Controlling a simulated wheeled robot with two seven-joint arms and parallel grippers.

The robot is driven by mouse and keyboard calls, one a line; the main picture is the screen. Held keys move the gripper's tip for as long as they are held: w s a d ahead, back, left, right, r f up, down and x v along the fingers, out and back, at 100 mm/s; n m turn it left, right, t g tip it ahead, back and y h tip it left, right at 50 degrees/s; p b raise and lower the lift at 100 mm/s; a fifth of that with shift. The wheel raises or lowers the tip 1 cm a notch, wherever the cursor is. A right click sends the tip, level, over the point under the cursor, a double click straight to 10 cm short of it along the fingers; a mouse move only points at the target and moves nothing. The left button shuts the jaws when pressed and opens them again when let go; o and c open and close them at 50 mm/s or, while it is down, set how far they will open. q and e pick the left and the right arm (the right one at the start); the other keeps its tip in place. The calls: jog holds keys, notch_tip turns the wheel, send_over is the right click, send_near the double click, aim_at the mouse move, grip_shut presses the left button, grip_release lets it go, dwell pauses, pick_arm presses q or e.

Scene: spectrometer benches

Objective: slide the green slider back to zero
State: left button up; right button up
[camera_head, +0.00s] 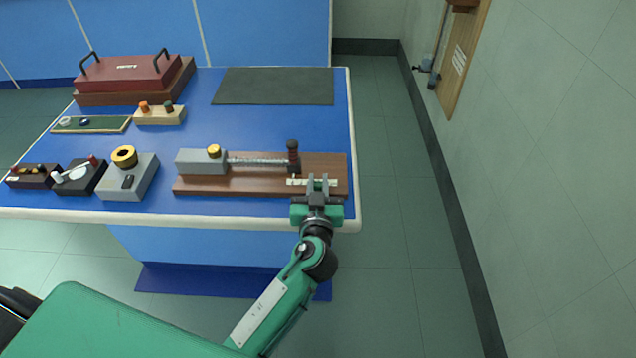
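A wooden-based instrument (240,187) lies near the front right edge of the blue bench, with a grey block (200,162), a yellow knob (214,151) and a metal rod (258,161). A dark reddish post with a black top (293,157) stands at the rod's right end. No plainly green slider shows on it. A pale scale strip (296,182) lies in front of the post, partly hidden by my gripper.
A tan block (158,116) carries an orange and a dark green knob. Grey (128,179) and black boxes stand at the front left. A dark red case (128,74) is at the back. A dark mat (273,86) is bare. Floor is clear right of the bench.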

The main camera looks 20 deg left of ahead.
pick_arm(q)
grip_shut()
jog(key=shift+a+f, duration=0.1)
jog(key=shift+a, duration=0.2)
jog(key=a, duration=0.2)
jog(key=s+a+b, duration=0.1)
jog(key=a, duration=0.2)
jog(key=shift+s+a, duration=0.3)
jog(key=shift+s, duration=0.05)
pick_arm(e)
jog(key=r, duration=0.2)
jog(key=w+r, duration=0.1)
jog(key=shift+w+a+r, duration=0.15)
jog(key=shift+a+r, duration=0.05)
jog(key=shift+r, duration=0.15)
pick_arm(q)
jog(key=shift+o, duration=1.9)
grip_release()
jog(key=shift+o, duration=1.1)
jog(key=shift+a, duration=0.15)
pick_arm(e)
jog(key=shift+a, duration=0.1)
